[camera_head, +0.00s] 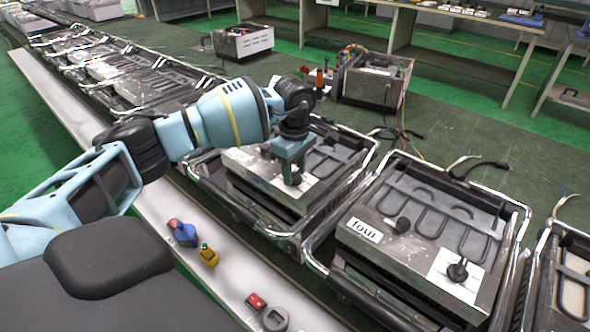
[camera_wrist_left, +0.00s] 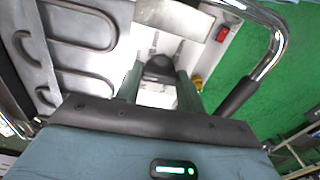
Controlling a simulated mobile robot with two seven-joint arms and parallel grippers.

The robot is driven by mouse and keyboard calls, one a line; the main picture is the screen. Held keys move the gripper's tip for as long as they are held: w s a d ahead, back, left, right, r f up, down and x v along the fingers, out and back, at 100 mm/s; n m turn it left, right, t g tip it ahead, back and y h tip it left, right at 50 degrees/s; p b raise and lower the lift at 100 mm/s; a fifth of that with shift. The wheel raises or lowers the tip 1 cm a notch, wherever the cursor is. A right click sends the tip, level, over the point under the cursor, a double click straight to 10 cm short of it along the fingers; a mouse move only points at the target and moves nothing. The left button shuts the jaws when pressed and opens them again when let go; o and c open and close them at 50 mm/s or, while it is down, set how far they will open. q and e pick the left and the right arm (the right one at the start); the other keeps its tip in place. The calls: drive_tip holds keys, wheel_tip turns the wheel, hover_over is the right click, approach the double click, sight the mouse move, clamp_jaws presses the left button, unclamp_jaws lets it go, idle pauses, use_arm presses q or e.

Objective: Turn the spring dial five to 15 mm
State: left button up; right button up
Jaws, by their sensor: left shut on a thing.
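My left gripper (camera_head: 292,176) points down over the heating unit (camera_head: 262,158) in the middle of the head view. In the left wrist view its two fingers (camera_wrist_left: 158,84) stand on either side of a dark dial knob (camera_wrist_left: 160,67) and are shut on it. The knob sits on a light panel. My arm and gripper hide this knob, and I cannot read any label on this unit in the head view. The dial's marks and setting cannot be read. My right gripper is not in view.
The unit labelled "four" (camera_head: 366,230) stands to the right, with two dark knobs. Chrome tube frames (camera_head: 318,238) surround the units. A blue-red item (camera_head: 183,232), a yellow item (camera_head: 208,256) and a round gauge (camera_head: 274,319) lie on the pale front ledge. A red switch (camera_wrist_left: 226,32) is near the held knob.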

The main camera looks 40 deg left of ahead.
sight(295, 172)
use_arm(q)
drive_tip(key=shift+m, duration=0.4)
drive_tip(key=o, duration=1)
drive_tip(key=shift+r, duration=3.95)
